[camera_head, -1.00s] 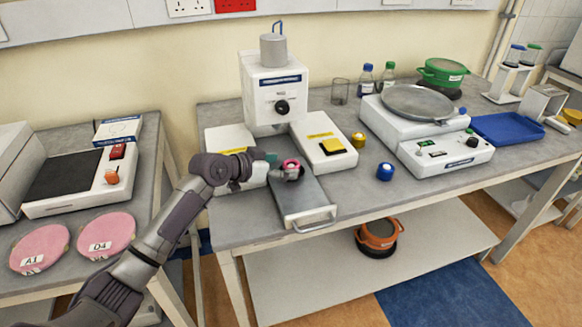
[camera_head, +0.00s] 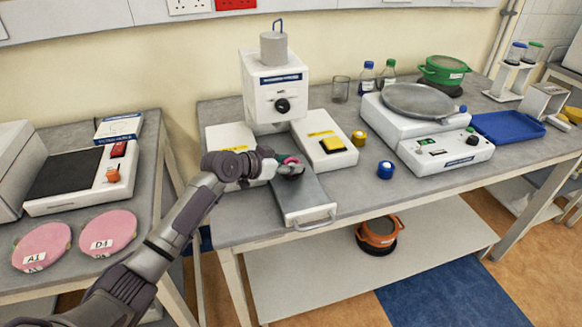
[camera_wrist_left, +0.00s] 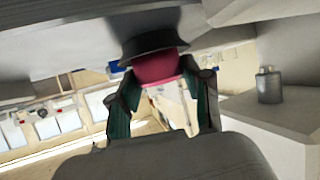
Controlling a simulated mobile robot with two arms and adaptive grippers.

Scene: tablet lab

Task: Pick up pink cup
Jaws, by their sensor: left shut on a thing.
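The small pink cup (camera_head: 288,159) is above the rear part of the grey metal slide plate in front of the white press, mostly hidden by my left gripper. In the left wrist view, the pink cup (camera_wrist_left: 158,68) sits between the two green-padded fingers of my left gripper (camera_wrist_left: 163,82), with a wide dark piece at its far end. My left gripper (camera_head: 284,165) is shut on the cup. I cannot tell whether the cup touches the plate. My right gripper is not in view.
The white press (camera_head: 275,92) stands right behind, with a white block (camera_head: 323,143) beside the metal plate (camera_head: 303,199). A yellow cup (camera_head: 359,138) and a blue cup (camera_head: 385,170) stand to the right. The bench front between plate and scale (camera_head: 440,165) is mostly clear.

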